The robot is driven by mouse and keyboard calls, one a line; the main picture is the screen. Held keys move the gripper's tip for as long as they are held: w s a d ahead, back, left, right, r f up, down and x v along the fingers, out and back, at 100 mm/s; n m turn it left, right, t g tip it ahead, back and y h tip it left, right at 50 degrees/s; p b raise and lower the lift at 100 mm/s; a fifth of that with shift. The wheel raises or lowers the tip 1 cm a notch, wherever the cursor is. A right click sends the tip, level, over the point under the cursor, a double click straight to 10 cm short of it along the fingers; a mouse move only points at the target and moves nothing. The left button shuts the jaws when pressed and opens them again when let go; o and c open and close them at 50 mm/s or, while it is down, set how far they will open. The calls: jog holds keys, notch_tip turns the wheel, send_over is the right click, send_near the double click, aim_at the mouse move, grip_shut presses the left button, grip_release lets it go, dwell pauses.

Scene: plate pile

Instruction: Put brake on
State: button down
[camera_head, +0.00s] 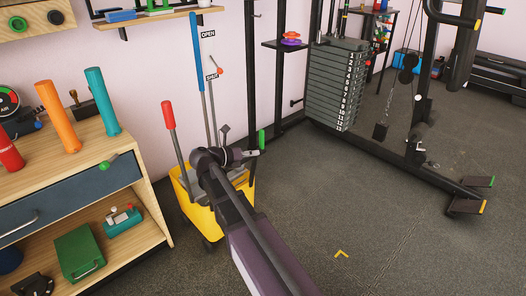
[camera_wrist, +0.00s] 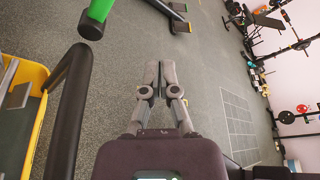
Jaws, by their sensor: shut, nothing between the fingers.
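My gripper (camera_head: 250,153) is beside the yellow wheeled mop bucket (camera_head: 180,194) in the head view, with its fingers pointing right. In the wrist view my gripper (camera_wrist: 160,76) is shut and empty, its fingertips together over grey floor. A green handle (camera_head: 262,139) stands just past the fingertips in the head view. A green grip with a black end (camera_wrist: 98,10) shows at the upper left of the wrist view, apart from the fingers. The bucket's yellow rim (camera_wrist: 38,110) is at the left there. No part is marked as a brake, so I cannot tell which it is.
A curved black bar (camera_wrist: 68,115) is close on the left in the wrist view. A red-handled lever (camera_head: 168,116) and a blue pole (camera_head: 196,40) rise by the bucket. A wooden cabinet (camera_head: 140,165) stands left, a weight stack (camera_head: 338,85) behind right. Floor at lower right is clear.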

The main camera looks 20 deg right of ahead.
jog(key=shift+a, duration=0.95)
jog(key=shift+s, duration=0.1)
jog(key=s+d+f+m+g+y+p, duration=0.1)
jog(key=s+f+m+y+p, duration=0.1)
jog(key=s+m+y+p, duration=0.3)
jog(key=s+f+m+g+y, duration=0.1)
jog(key=s+f+m+y, duration=0.15)
jog(key=m, duration=0.55)
jog(key=s+a+r+m+y+p, duration=0.1)
jog(key=s+a+m+y+p, duration=0.3)
jog(key=m, duration=0.4)
jog(key=s+a+r+m+y+p, duration=0.2)
jog(key=s+m+y+p, duration=0.15)
jog(key=s+m, duration=0.35)
notch_tip(320, 180, up, 37)
jog(key=p, duration=3.6)
jog(key=shift+w+m+g+p, duration=0.3)
jog(key=shift+w+m+p, duration=0.1)
jog(key=shift+w, duration=0.05)
jog(key=shift+d+f, duration=0.1)
jog(key=shift+f, duration=0.05)
